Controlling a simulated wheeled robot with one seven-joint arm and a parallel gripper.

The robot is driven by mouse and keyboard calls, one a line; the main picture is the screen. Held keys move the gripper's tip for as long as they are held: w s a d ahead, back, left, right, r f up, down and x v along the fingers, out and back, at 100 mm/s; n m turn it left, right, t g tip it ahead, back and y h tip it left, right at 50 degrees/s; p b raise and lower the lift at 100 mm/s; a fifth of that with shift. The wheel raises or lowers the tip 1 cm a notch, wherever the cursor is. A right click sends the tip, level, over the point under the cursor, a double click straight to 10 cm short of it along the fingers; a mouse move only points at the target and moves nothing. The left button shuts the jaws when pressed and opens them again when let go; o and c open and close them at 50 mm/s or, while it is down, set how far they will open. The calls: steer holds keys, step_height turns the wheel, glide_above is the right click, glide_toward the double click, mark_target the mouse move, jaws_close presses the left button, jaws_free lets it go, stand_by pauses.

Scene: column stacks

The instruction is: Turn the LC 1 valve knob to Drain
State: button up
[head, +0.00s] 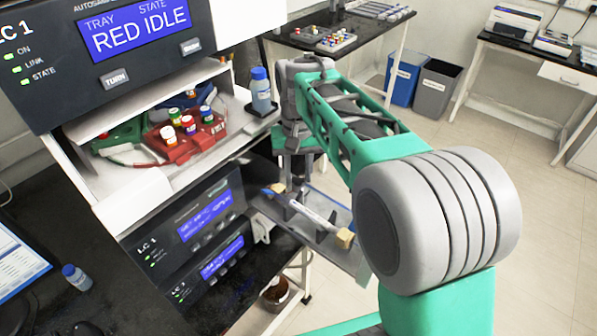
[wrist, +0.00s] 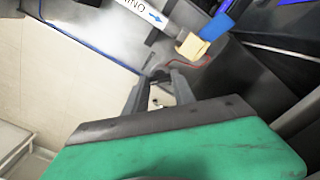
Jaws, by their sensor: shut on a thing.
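My gripper (head: 291,200) reaches down in front of the LC 1 stack, beside the pale column with tan end fittings (head: 318,216). In the wrist view my gripper (wrist: 160,82) has its fingers brought close together on a small dark piece, which I take to be the valve knob (wrist: 158,74). The fingers cover most of it, so its pointer and any Drain mark cannot be read. The column (wrist: 152,14), with a blue arrow on its label, lies just beyond the fingertips. The LC 1 module (head: 205,215) with a lit blue display is left of my gripper.
A grey tray (head: 345,258) sits under the column. A blue-capped bottle (head: 261,92) and a red rack (head: 186,142) of vials stand on the shelf above. The upper display (head: 135,28) reads TRAY RED, STATE IDLE. Open floor (head: 535,200) lies to the right.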

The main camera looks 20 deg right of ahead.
jaws_close()
steer(key=shift+n, duration=0.4)
steer(key=n, duration=0.5)
steer(key=shift+n, duration=0.3)
steer(key=n, duration=0.5)
steer(key=shift+p, duration=0.3)
steer(key=n, duration=0.5)
steer(key=o, duration=0.6)
jaws_free()
